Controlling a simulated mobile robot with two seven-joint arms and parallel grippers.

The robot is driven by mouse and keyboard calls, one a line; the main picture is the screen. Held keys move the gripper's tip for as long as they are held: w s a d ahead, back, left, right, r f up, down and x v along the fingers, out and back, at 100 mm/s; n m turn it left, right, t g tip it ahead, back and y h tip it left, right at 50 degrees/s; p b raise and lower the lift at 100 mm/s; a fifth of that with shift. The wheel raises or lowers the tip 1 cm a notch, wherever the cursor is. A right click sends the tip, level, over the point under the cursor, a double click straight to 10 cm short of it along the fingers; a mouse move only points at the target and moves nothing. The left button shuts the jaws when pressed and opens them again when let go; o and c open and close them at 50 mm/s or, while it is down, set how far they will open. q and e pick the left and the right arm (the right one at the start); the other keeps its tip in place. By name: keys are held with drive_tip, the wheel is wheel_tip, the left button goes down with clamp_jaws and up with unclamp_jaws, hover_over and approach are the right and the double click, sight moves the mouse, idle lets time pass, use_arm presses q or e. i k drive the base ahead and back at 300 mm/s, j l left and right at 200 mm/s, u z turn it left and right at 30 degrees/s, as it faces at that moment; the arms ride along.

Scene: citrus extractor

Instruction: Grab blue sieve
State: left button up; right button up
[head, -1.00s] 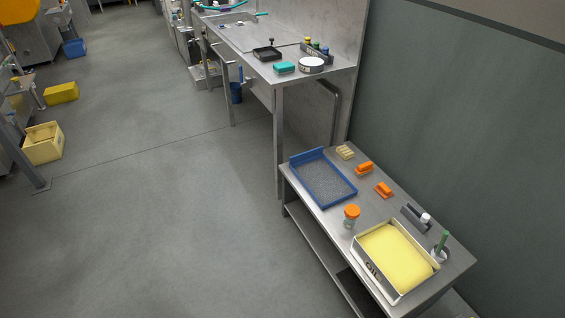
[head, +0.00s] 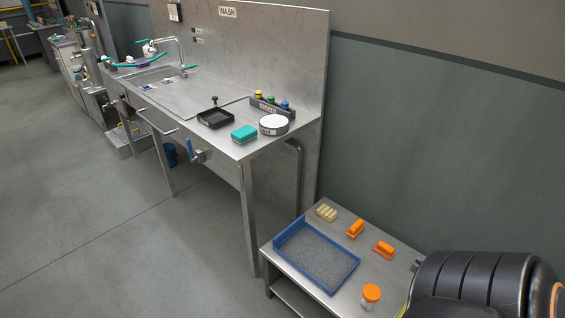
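The blue sieve (head: 279,237), a shallow blue-framed tray with a grey mesh bottom, lies flat on the left end of a low steel table at the lower right. Its blue frame is raised along the left side. A black arm part of mine covers the lower right corner and hides the right end of that table. Neither of my grippers shows in the head view.
On the low table (head: 353,284) stand an orange-lidded jar (head: 371,295), two orange brushes (head: 356,228) (head: 384,249) and a pale ribbed block (head: 327,212). A wash bench (head: 190,115) with a green sponge (head: 244,134) stands behind. Open floor (head: 110,240) lies left.

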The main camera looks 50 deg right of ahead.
sight(326, 263)
drive_tip(key=i+j+z, duration=0.1)
drive_tip(key=i+z, duration=0.35)
drive_tip(key=i+j+z, duration=0.3)
drive_tip(key=i+z, duration=0.15)
drive_tip(key=i+j+z, duration=0.3)
drive_tip(key=z, duration=0.2)
drive_tip(key=i+j+z, duration=0.25)
drive_tip(key=j+z, duration=0.25)
drive_tip(key=i+l, duration=0.05)
drive_tip(key=l, duration=0.05)
